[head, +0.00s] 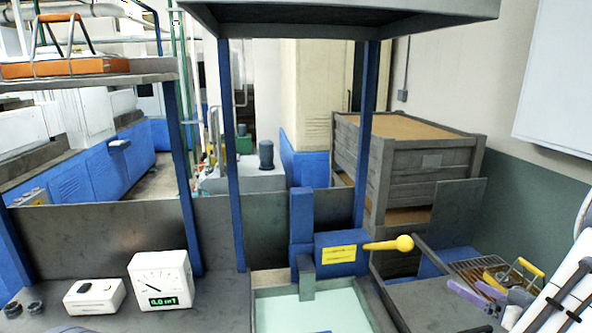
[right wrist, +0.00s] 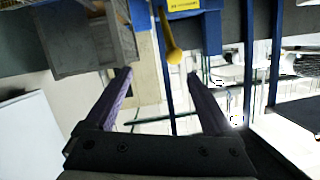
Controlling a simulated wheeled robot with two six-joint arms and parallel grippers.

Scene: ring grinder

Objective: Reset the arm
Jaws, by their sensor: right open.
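My right gripper (head: 465,286) is at the lower right of the head view, with purple fingers over the right bench. In the right wrist view the two fingers (right wrist: 158,75) stand wide apart with nothing between them. The blue grinder unit (head: 336,252) has a yellow label and a yellow-knobbed lever (head: 390,244) that points right. The lever (right wrist: 172,42) also shows beyond the fingertips in the right wrist view, apart from them. My left gripper is not in view.
A pale green tray (head: 262,291) lies below the blue unit. A meter (head: 160,281), a small white box (head: 94,297) and two dark rings (head: 36,306) sit on the left bench. A wire rack with a yellow-handled item (head: 528,268) is near my right gripper. A wooden crate (head: 428,160) stands behind.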

